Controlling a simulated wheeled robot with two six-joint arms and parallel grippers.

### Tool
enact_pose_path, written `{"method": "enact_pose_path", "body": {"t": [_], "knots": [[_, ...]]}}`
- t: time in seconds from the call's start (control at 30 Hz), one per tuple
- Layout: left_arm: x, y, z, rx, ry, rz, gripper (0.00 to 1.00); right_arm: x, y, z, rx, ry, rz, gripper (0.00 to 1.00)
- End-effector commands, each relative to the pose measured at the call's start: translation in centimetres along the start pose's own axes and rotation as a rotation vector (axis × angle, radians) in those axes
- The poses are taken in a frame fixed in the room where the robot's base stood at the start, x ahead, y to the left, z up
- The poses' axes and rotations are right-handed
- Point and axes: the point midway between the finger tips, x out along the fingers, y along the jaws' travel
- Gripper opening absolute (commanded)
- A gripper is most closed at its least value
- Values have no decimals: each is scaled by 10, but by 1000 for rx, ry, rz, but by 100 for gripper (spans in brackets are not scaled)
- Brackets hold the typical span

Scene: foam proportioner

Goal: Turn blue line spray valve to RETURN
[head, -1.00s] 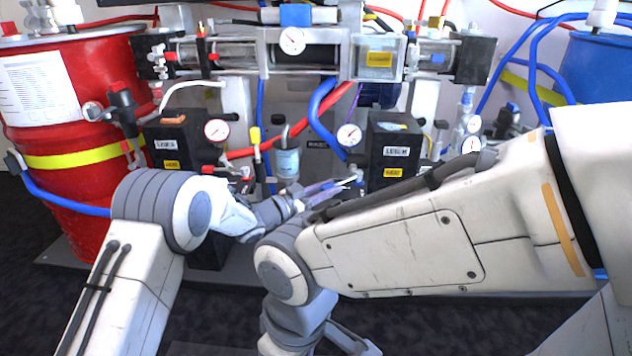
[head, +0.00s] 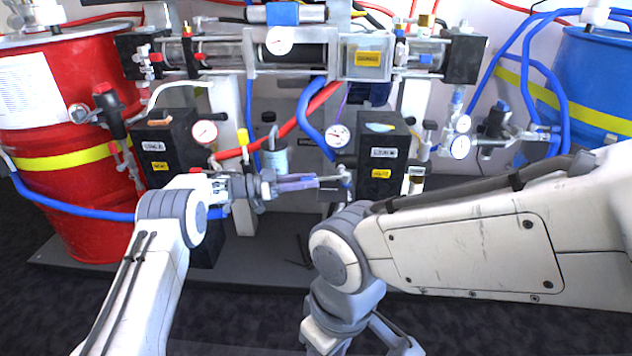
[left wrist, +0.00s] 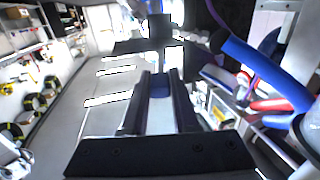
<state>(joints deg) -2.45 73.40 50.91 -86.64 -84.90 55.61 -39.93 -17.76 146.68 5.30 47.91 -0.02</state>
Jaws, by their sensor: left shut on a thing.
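My left gripper (head: 322,182) reaches right, in front of the black block on the right, with its fingers closed on a small metal valve part (head: 345,176) at the block's left side. This looks like the blue line spray valve; its handle position is too small and covered to read. In the left wrist view the gripper (left wrist: 159,84) has its fingers around a narrow part, with a dark fitting (left wrist: 158,30) beyond the tips. My right arm bends down at the bottom of the head view; its fingertips do not show.
The black block (head: 380,150) carries a yellow label, with a gauge (head: 338,137) beside it. A thick blue hose (head: 310,118) runs above the gripper. A red drum (head: 75,205) stands left, a blue drum (head: 590,75) right. My right forearm fills the lower right.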

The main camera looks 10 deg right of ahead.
Motion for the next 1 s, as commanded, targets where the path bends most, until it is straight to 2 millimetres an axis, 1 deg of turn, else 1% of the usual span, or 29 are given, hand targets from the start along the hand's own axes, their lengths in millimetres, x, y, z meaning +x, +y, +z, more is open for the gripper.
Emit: {"method": "enact_pose_path", "body": {"t": [0.03,0.27,0.3,0.37,0.4,0.67,0.77,0.87,1.0], "knots": [[2,1,-2,2,5,6,0,0,0,0,0,0,0,50],[2,2,-3,3,6,6,0,0,0,0,0,0,0,50],[2,2,-3,3,6,6,31,0,0,0,0,0,0,50],[2,1,-3,3,5,6,54,0,0,0,0,0,0,50],[2,1,-3,3,5,5,57,0,0,0,0,0,0,50],[1,1,-2,2,3,2,57,0,0,0,0,0,0,50],[-4,0,-2,1,2,1,57,-2,0,0,0,0,0,50],[-16,0,-3,0,3,-1,57,-8,-1,0,0,0,0,50],[-44,0,-4,-1,3,0,57,-17,-1,-1,0,0,0,50]]}}
